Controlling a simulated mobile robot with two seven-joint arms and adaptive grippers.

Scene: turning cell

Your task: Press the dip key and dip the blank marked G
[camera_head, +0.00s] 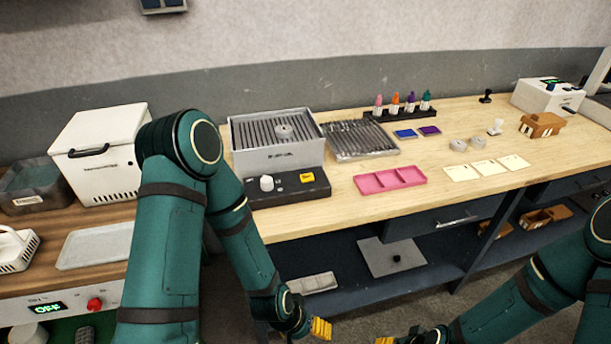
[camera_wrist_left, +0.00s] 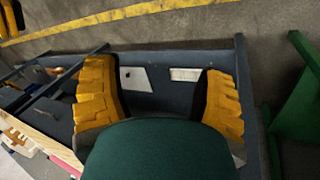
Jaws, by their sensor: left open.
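My left gripper (camera_head: 318,329) hangs low in front of the bench at the bottom of the head view. In the left wrist view its yellow fingers (camera_wrist_left: 160,88) stand wide apart with nothing between them. Only a yellow tip of my right gripper (camera_head: 385,341) shows at the bottom edge. A black control box (camera_head: 288,187) with a pale knob and a yellow key (camera_head: 307,178) sits before a grey slatted unit (camera_head: 278,155). Round grey pieces, perhaps blanks, lie on the bench (camera_head: 458,144) and on the slats (camera_head: 284,131). I cannot read a G or any key label.
A ribbed tray (camera_head: 362,140), pink tray (camera_head: 390,180), marker rack (camera_head: 405,110) and white cards (camera_head: 487,167) stand on the bench. A white lidded box (camera_head: 100,160) and a panel with a red button (camera_head: 95,304) are at left. Shelves lie below the bench.

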